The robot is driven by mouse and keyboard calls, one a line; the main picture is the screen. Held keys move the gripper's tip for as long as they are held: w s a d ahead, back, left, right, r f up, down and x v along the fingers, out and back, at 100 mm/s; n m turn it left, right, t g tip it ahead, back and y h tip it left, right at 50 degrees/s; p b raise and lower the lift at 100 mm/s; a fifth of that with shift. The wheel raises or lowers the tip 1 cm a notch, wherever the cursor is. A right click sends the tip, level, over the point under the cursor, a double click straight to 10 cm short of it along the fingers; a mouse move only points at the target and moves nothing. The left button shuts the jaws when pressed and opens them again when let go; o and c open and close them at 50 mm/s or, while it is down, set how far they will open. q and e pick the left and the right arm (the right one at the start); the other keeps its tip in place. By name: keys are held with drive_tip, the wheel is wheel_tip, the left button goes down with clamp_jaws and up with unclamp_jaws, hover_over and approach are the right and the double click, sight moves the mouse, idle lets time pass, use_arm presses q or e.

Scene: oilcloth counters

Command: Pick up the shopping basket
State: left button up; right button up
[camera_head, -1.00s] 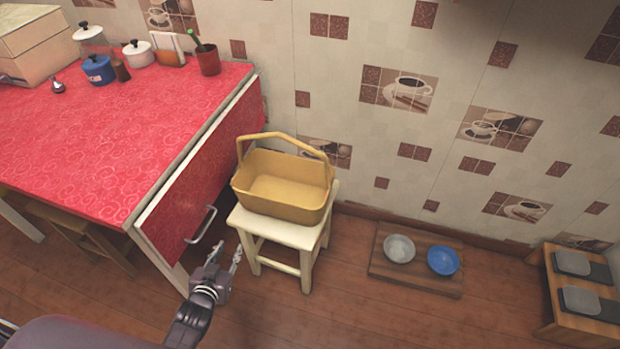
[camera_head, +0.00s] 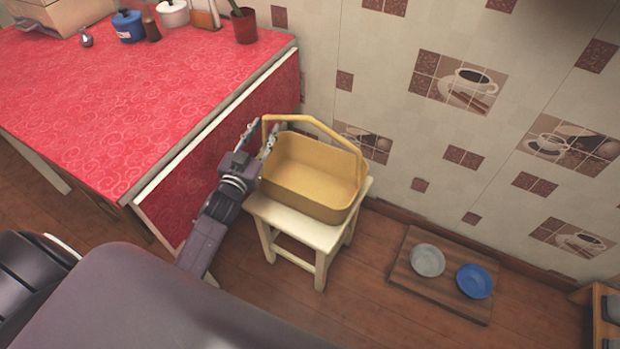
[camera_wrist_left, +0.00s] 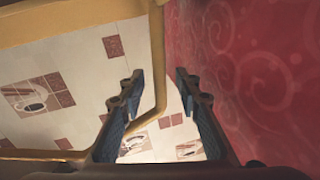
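The yellow shopping basket (camera_head: 318,182) sits upright on a cream stool (camera_head: 278,222) in the head view, its handle raised. My left gripper (camera_head: 261,137) is at the basket's left end, beside the handle's left upright. In the left wrist view, the gripper (camera_wrist_left: 158,92) is open, and the handle (camera_wrist_left: 158,62) shows in the gap between its fingers, with space on both sides. The basket's rim also shows along the left of that view. I cannot tell how deep the handle lies between the fingers. My right gripper is not in view.
The red-covered counter (camera_head: 110,110) and its drop side (camera_head: 235,140) stand close left of the gripper. A tiled wall (camera_head: 400,150) is behind the stool. A wooden board (camera_head: 412,272) with a grey bowl (camera_head: 428,260) and a blue bowl (camera_head: 474,281) lies on the floor to the right.

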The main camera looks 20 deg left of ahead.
use_arm(q)
drive_tip(key=shift+w, duration=0.5)
clamp_jaws()
drive_tip(key=shift+r, duration=0.1)
